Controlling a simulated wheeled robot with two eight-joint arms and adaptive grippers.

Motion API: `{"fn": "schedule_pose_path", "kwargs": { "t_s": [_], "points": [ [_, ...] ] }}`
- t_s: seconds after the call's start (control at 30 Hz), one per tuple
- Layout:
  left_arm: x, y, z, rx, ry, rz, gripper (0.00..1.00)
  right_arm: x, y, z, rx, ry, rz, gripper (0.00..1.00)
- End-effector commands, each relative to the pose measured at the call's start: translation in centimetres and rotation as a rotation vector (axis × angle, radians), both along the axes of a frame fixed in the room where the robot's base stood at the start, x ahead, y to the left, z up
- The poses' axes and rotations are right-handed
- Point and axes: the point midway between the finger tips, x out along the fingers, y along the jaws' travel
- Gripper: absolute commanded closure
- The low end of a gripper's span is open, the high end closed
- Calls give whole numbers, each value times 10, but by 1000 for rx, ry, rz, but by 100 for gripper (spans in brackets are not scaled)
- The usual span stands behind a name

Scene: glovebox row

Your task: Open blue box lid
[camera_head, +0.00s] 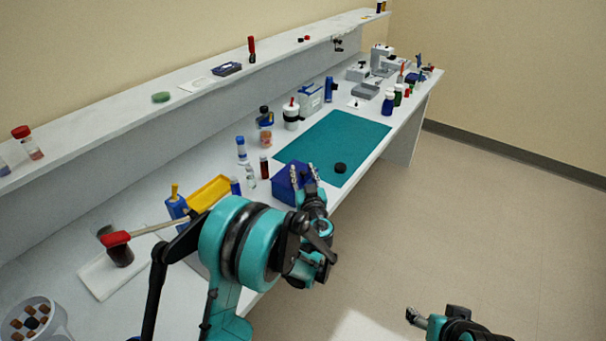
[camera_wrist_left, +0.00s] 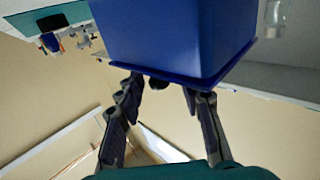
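The blue box (camera_head: 285,187) stands on the bench at the near edge of the teal mat, partly hidden behind my left gripper. In the left wrist view the blue box (camera_wrist_left: 175,35) fills the top middle, with a thin blue rim that looks like its lid edge (camera_wrist_left: 185,82). My left gripper (camera_head: 307,174) is at the box's right side in the head view. In the wrist view its fingers (camera_wrist_left: 162,86) are spread and empty, with the tips close to the rim; contact cannot be told. My right gripper (camera_head: 432,318) is partly in view at the bottom, away from the bench.
The teal mat (camera_head: 345,138) is mostly clear, with a black round cap (camera_head: 340,168) on it. A raised shelf (camera_head: 190,95) runs along the back.

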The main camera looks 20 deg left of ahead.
Motion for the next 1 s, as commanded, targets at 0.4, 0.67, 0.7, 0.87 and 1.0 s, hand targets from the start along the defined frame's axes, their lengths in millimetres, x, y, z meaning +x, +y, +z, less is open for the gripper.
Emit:
{"fn": "schedule_pose_path", "kwargs": {
  "t_s": [0.4,0.67,0.7,0.87,1.0],
  "points": [
    [0,0,0,0,0,0,100,0,0,0,0,0,0,33],
    [0,0,1,-4,2,0,100,0,0,1,0,0,0,33],
    [0,0,2,-9,3,0,100,0,0,3,0,0,0,33],
    [0,1,8,-53,18,0,100,0,0,11,0,0,0,33],
    [1,4,17,-126,46,0,100,0,0,25,0,0,0,33]
  ]
}}
